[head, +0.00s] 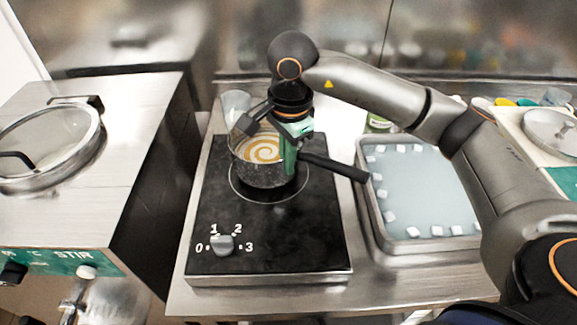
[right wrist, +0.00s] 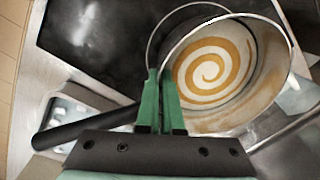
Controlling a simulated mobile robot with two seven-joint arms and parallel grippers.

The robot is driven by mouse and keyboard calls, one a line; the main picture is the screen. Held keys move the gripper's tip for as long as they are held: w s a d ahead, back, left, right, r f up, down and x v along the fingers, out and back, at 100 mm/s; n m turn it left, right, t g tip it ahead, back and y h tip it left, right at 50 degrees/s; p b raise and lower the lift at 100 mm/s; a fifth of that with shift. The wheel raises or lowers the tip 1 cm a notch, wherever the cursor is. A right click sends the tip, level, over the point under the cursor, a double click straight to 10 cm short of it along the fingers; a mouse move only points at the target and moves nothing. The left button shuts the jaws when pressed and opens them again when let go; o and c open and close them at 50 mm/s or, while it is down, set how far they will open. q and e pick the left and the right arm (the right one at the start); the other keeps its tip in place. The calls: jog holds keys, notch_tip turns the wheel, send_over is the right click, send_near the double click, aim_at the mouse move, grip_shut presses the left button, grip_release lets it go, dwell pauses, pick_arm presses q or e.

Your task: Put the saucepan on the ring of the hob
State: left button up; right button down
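The grey saucepan (head: 240,165) is upright over the ring (head: 237,195) of the black hob (head: 300,235), with a cream and brown swirl inside. It covers much of the ring, whose front edge shows. I cannot tell whether its base touches the hob. In the right wrist view the saucepan (right wrist: 268,95) shows its swirl, and an arc of the ring (right wrist: 152,38) shows beside it. My right gripper (head: 288,165) has its green fingers (right wrist: 160,95) close together at the root of the black handle, shut on the saucepan. The handle (head: 340,170) points right. My left gripper is out of view.
A clear cup (head: 235,102) stands behind the hob. A metal tray (head: 372,222) with pale liquid and several white cubes is close on the right, beside the handle's end. A steel machine with a glass lid (head: 50,140) stands left. The hob's front has a knob (head: 223,246).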

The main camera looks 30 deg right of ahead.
jog(key=shift+f, duration=1.15)
jog(key=shift+f, duration=0.2)
jog(key=c, duration=1.1)
grip_release()
jog(key=shift+s, duration=0.1)
jog(key=shift+r, duration=0.15)
jog(key=r, duration=1.2)
jog(key=shift+s, duration=0.35)
